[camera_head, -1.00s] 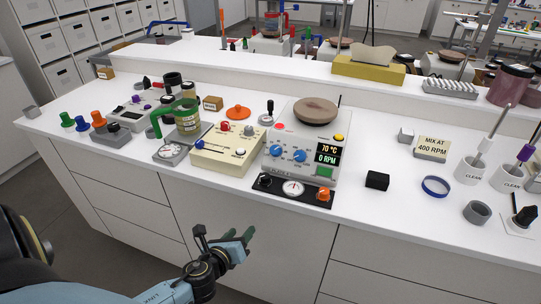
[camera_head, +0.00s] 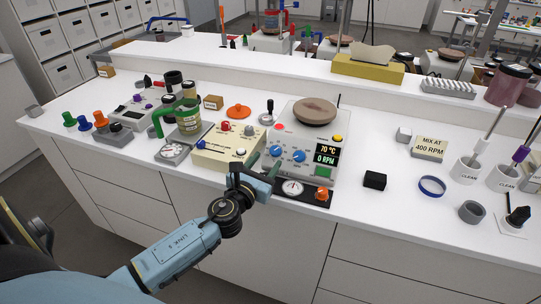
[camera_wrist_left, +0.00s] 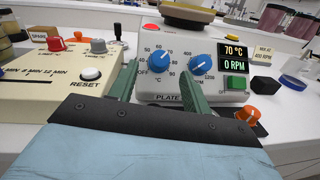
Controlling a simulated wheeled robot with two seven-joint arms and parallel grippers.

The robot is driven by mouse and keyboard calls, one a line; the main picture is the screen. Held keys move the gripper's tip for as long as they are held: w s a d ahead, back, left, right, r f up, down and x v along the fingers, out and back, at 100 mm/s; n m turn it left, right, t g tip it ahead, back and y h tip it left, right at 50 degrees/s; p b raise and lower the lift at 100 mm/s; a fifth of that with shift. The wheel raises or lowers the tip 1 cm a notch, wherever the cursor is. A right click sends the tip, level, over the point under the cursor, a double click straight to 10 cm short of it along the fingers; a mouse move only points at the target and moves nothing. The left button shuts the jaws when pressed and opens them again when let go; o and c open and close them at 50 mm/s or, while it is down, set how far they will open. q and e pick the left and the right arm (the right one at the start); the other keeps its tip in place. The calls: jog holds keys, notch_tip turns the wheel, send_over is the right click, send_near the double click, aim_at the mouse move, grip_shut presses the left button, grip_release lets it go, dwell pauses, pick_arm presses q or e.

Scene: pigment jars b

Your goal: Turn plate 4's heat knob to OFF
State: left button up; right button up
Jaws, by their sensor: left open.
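The right knob (camera_wrist_left: 201,61) is the speed dial. The word PLATE shows below, its number hidden by a finger. My left gripper (camera_head: 264,166) is open and empty, just in front of the panel. In the wrist view its green fingers (camera_wrist_left: 157,74) point at the heat knob, apart from it.
A cream timer box (camera_head: 228,147) stands left of the plate. A black strip with a gauge (camera_head: 292,188) and an orange knob (camera_head: 322,194) lies in front. A black block (camera_head: 375,180) and a blue ring (camera_head: 432,186) lie right, with bare counter between.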

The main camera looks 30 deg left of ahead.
aim_at(274, 153)
pick_arm(q)
jog(key=shift+w+a, duration=0.15)
jog(key=shift+w, duration=0.8)
jog(key=shift+w+a, duration=0.1)
jog(key=shift+w, duration=0.8)
jog(key=shift+c, duration=0.4)
jog(key=c, duration=0.9)
